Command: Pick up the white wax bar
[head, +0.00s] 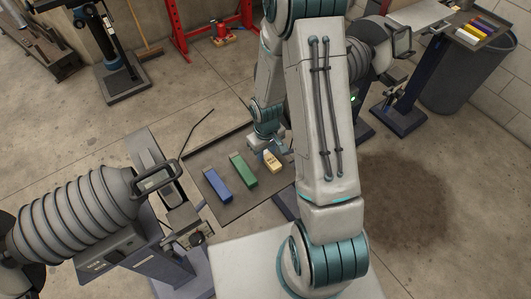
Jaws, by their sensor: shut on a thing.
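The white wax bar (272,162) looks cream-coloured with small dark markings. It is at the right end of a row on a dark tray (235,207). A green bar (243,170) and a blue bar (218,184) lie to its left. My gripper (277,151) is at the far end of the white bar and is shut on it. My wrist and arm partly hide the fingers. I cannot tell whether the bar touches the tray or is slightly raised.
A ribbed grey machine (85,212) stands at the left front, close to the tray. Another stand (400,105) is behind my arm at right, near a bin (455,85) and a tray of several coloured bars (482,30). A red frame (205,30) stands at the back.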

